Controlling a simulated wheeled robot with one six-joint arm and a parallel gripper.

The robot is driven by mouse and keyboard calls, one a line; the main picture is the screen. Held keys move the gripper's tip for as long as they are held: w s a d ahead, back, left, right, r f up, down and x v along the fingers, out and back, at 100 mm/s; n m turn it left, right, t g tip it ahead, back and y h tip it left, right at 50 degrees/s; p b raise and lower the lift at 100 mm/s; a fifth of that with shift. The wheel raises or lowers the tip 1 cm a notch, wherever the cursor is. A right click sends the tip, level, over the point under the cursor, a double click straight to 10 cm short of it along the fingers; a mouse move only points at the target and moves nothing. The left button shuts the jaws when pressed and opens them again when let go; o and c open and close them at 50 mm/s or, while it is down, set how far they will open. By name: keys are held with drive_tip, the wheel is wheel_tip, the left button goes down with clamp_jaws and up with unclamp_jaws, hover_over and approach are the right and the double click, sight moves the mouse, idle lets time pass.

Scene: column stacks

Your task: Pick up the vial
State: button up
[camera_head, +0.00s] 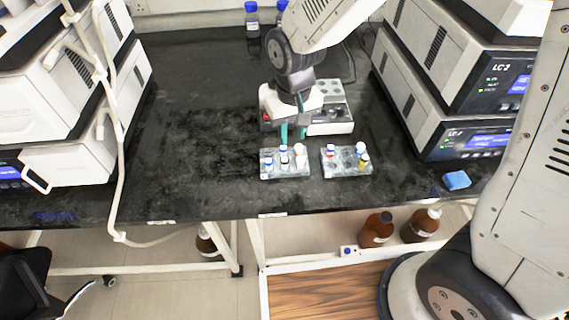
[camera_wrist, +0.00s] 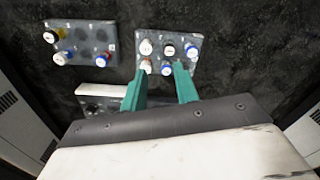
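Several small vials with white, blue, black and red-marked caps stand in a grey rack (camera_head: 285,175), which also shows in the wrist view (camera_wrist: 205,38). My gripper (camera_head: 293,134) is just behind and above this rack, pointing down. In the wrist view its two green fingers (camera_wrist: 161,69) are apart. A blue-capped vial (camera_wrist: 166,69) shows between the fingertips, and a vial with a reddish-edged white cap (camera_wrist: 146,67) is by the left fingertip. I cannot tell whether a finger touches a vial. The frames do not show which vial is meant.
A second rack (camera_head: 346,171) with several vials stands close to the right. A grey-white device (camera_head: 331,128) sits behind the racks. Stacked instruments (camera_head: 440,105) stand right and left. A blue block (camera_head: 457,180) lies front right. The black bench (camera_head: 190,120) left of the racks is clear.

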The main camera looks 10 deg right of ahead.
sight(285, 159)
drive_tip(key=f, duration=0.3)
drive_tip(key=a+f, duration=0.1)
drive_tip(key=f, duration=0.5)
drive_tip(key=shift+w+a+f, duration=0.1)
drive_tip(key=shift+a+f, duration=0.25)
drive_tip(key=shift+a, duration=0.05)
clamp_jaws()
